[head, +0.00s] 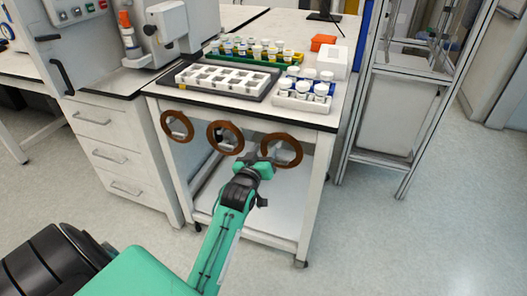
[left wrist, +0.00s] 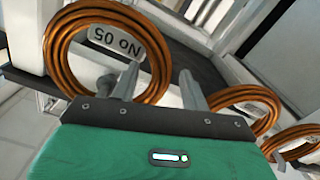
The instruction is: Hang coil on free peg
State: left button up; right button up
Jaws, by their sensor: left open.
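Three copper-brown coils hang in a row on the front of a white bench cart: a left coil (head: 178,141), a middle coil (head: 210,136) and a right coil (head: 299,150). My left gripper (head: 259,162) is at the lower left of the right coil. In the left wrist view, my open left gripper (left wrist: 160,80) has its fingers on either side of the near coil's (left wrist: 54,58) rim. A plate reading "No 05" (left wrist: 117,42) shows through this coil. The other coils (left wrist: 272,101) are beyond it, to the right. I cannot make out a free peg. My right gripper is out of view.
The cart top (head: 318,121) carries a white rack (head: 225,82), several white-capped vials (head: 303,88) and an orange box (head: 323,42). A drawer cabinet (head: 112,150) stands to the left and a metal-framed unit (head: 392,100) to the right. The floor at right is clear.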

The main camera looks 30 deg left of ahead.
pick_arm(q)
jog(key=shift+s, duration=0.1)
jog(key=p+v, duration=0.1)
jog(key=v, duration=1.2)
jog(key=shift+s+d, duration=0.15)
jog(key=shift+s, duration=0.15)
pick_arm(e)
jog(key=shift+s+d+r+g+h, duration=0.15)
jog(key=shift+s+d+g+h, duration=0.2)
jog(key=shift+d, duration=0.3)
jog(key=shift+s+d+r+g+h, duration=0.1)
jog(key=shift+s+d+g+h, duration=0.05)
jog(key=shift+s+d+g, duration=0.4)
pick_arm(q)
jog(key=shift+d, duration=0.1)
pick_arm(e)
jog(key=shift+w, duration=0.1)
